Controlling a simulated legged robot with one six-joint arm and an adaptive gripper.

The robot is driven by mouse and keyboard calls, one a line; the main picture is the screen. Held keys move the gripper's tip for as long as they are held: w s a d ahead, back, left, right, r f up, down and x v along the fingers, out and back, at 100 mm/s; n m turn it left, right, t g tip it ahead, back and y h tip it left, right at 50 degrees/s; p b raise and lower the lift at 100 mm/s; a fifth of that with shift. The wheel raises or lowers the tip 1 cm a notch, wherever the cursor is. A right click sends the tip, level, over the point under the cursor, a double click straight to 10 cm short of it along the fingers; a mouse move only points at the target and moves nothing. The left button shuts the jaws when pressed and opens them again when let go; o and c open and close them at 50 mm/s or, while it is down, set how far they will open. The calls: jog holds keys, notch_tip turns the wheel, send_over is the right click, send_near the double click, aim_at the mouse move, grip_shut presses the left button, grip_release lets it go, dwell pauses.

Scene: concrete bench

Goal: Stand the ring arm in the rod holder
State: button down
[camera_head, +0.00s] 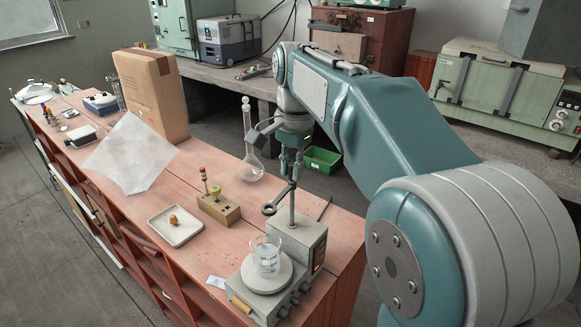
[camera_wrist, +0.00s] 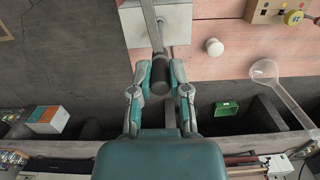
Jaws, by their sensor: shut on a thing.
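My gripper (camera_head: 290,160) is shut on the ring arm above the bench. In the wrist view my gripper (camera_wrist: 161,90) has both fingers against a dark cylindrical part, with a grey metal bar running beyond it. A wooden block (camera_head: 218,209), which looks like the rod holder, stands left of the ring, apart from it. It carries a red-topped upright piece and a yellow piece. Its corner (camera_wrist: 262,12) shows in the wrist view.
A hotplate (camera_head: 262,289) with a glass beaker (camera_head: 265,255) stands in front, by a grey box (camera_head: 296,240). A tall flask (camera_head: 251,172) stands near my gripper. A white tray (camera_head: 175,226) lies left of the block.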

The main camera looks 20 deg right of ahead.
aim_at(292, 186)
jog(key=shift+d+f, duration=0.1)
jog(key=shift+f, duration=1.15)
dwell(0.6)
jog(key=shift+f, duration=1.4)
jog(key=c, duration=0.5)
grip_release()
jog(key=o, duration=0.4)
